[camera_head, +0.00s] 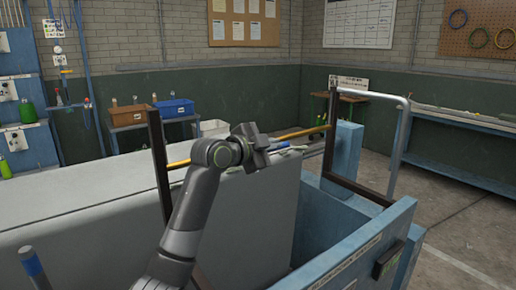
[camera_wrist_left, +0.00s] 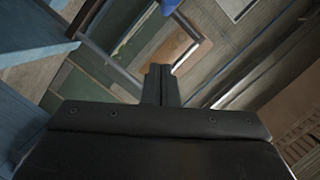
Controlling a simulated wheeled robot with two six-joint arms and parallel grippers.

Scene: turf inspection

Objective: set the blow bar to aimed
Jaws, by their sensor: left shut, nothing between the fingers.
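A yellow bar (camera_head: 300,133) runs across between two dark upright posts, above the grey machine body; I cannot tell for certain that it is the blow bar. My left arm hides its middle. My left gripper (camera_head: 284,150) is in front of the bar, near its middle, shut with nothing in it. In the left wrist view the shut black fingers (camera_wrist_left: 160,70) point away from the camera. My right gripper is not in view.
A grey block-like body (camera_head: 90,215) fills the left and middle. A blue open-topped housing (camera_head: 365,235) stands at the right, with a silver bent pipe (camera_head: 372,94) above it. A blue bench (camera_head: 465,170) lines the right wall. Open floor (camera_head: 465,232) lies between.

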